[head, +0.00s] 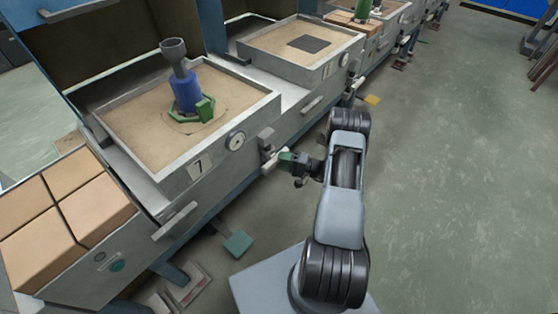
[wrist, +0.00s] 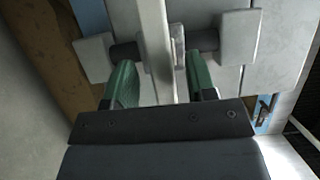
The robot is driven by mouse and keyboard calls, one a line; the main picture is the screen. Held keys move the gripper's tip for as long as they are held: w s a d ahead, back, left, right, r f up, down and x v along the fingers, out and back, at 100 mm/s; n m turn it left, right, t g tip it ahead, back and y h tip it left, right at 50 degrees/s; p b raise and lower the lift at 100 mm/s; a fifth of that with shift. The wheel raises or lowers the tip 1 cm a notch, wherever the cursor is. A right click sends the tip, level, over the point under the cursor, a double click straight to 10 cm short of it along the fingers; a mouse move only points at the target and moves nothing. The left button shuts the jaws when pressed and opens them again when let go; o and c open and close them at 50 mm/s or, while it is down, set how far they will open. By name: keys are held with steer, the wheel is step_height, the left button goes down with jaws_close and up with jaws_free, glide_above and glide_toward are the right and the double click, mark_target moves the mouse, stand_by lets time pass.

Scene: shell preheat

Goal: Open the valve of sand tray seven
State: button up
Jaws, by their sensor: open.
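Sand tray seven (head: 215,150) is a grey box of sand with a 7 plate and a round gauge on its front wall. Its valve shows at the tray's front right corner as a pale lever (head: 270,161), partly hidden by my gripper (head: 285,160). In the wrist view the lever (wrist: 156,45) is a pale bar running up between the green fingers of my gripper (wrist: 161,75). A dark shaft (wrist: 126,51) crosses behind it between two grey blocks. The fingers are open, one on each side of the lever, with gaps visible.
A blue cylinder (head: 186,92) with a grey funnel top and green base stands in tray seven's sand. Another sand tray (head: 330,75) stands farther along the row. A box of tan blocks (head: 60,215) is at the left. The floor (head: 450,170) at the right is clear.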

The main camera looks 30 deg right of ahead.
steer(key=shift+x, duration=1.1)
jaws_close()
steer(key=shift+d, duration=0.15)
